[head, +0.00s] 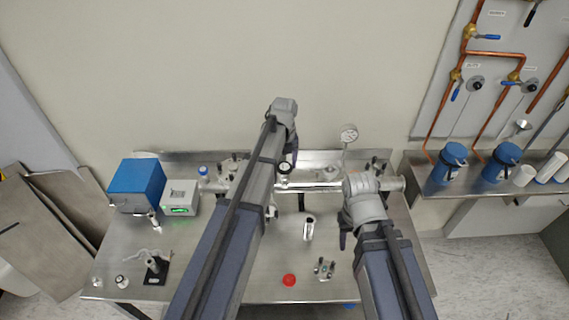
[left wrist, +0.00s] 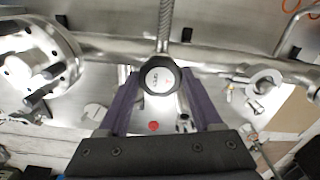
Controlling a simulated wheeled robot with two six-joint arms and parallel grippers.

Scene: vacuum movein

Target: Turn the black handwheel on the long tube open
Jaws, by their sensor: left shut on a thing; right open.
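The black handwheel (left wrist: 162,77) shows face-on in the left wrist view, with a pale round centre. It sits on the long metal tube (left wrist: 215,66), which runs across that view. My left gripper (left wrist: 164,92) is shut on the handwheel, with one purple finger on each side of it. In the head view the handwheel (head: 284,168) is partly hidden by my left arm, and the tube (head: 318,186) runs left to right near the bench's back. My right gripper (head: 345,238) is open and empty, above the bench right of the tube's middle; its fingers are partly hidden.
A steel bench (head: 230,270) carries a blue box (head: 137,182), a grey device with a green display (head: 180,197), a red cap (head: 289,280), a shiny cylinder (head: 309,228) and small fittings. A gauge (head: 349,133) rises behind the tube. Copper pipes (head: 498,53) are on the right wall panel.

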